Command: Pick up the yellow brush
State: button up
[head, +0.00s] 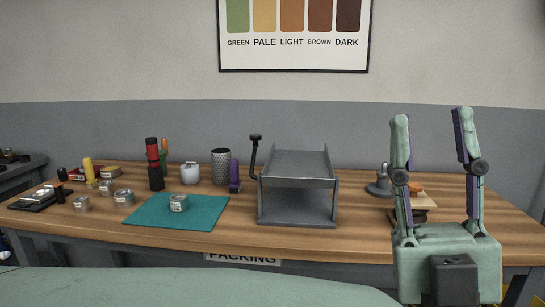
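A yellow upright object (88,170), which looks like the yellow brush, stands at the left end of the wooden table. It is small in the head view, and its lower end is hard to make out among the things around it. My gripper (431,117) is raised at the right of the view, with its two fingers pointing up and spread wide apart. Nothing is between the fingers. The gripper is far to the right of the yellow brush and nearer the camera.
The wooden table (350,240) holds several tins near the brush, a black and red grinder (154,178), a teal mat (150,213) with a tin (178,203), a perforated cup (221,168), a purple-topped object (234,173) and a grey metal stand (297,165). Bare wood shows along the front edge.

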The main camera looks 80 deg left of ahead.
aim_at(91, 182)
jog(key=u, duration=3.75)
